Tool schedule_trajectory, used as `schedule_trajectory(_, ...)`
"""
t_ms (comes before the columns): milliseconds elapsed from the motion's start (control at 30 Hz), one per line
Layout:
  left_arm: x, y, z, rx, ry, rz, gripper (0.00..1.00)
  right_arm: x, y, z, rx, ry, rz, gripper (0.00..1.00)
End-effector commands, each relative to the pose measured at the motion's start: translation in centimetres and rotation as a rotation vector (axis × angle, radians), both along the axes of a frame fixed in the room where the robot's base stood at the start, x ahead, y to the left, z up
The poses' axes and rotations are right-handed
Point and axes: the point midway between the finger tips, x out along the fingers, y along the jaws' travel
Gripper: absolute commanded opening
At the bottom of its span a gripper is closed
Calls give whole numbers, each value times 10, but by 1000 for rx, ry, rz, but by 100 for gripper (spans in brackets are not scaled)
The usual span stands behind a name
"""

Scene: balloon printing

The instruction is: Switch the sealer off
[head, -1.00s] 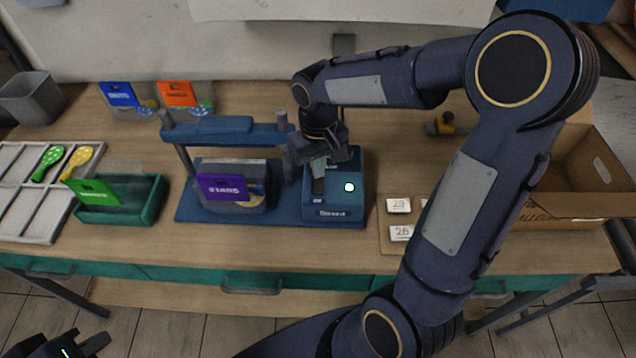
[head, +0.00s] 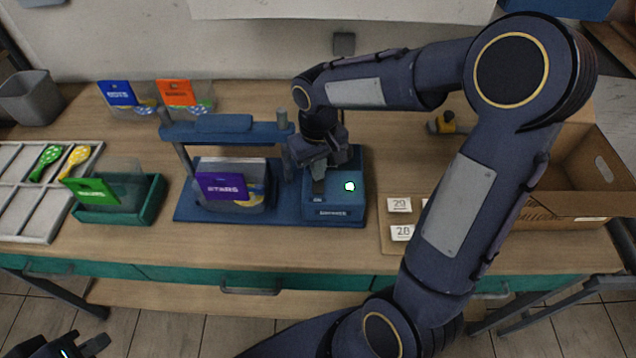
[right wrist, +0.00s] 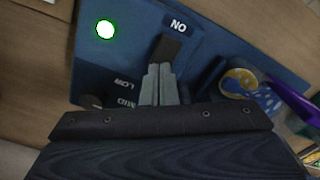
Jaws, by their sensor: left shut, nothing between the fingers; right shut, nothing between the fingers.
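The blue sealer (head: 230,133) stands on the table, with its control box (head: 345,207) at its right end. A lamp (head: 350,186) on the box glows white-green. It also glows in the right wrist view (right wrist: 105,29). There, a dark switch (right wrist: 172,48) sits beside an upside-down "ON" label (right wrist: 178,26). My right gripper (right wrist: 158,72) is shut and empty, its fingertips at the switch's near end. I cannot tell whether they touch it. In the head view, the right gripper (head: 318,186) is over the box's left part. My left gripper (head: 80,347) is shut and empty, low at the left.
A purple-labelled packet (head: 222,187) stands in the sealer's frame. A green tray (head: 130,206) and a sectioned grey tray (head: 35,215) are to the left. Number cards (head: 400,206) lie right of the box. A cardboard box (head: 580,190) is at the right.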

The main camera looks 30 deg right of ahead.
Motion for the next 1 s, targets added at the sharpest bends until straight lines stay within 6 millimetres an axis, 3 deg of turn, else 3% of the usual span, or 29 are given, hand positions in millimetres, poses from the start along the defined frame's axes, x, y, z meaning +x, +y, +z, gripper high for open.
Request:
schedule_trajectory(600,0,0,-5,0,0,0,0,0,0,-7,0,2,0,0)
schedule_trajectory(1000,0,0,19,0,0,0,0,0,0,22,0,1,0,0)
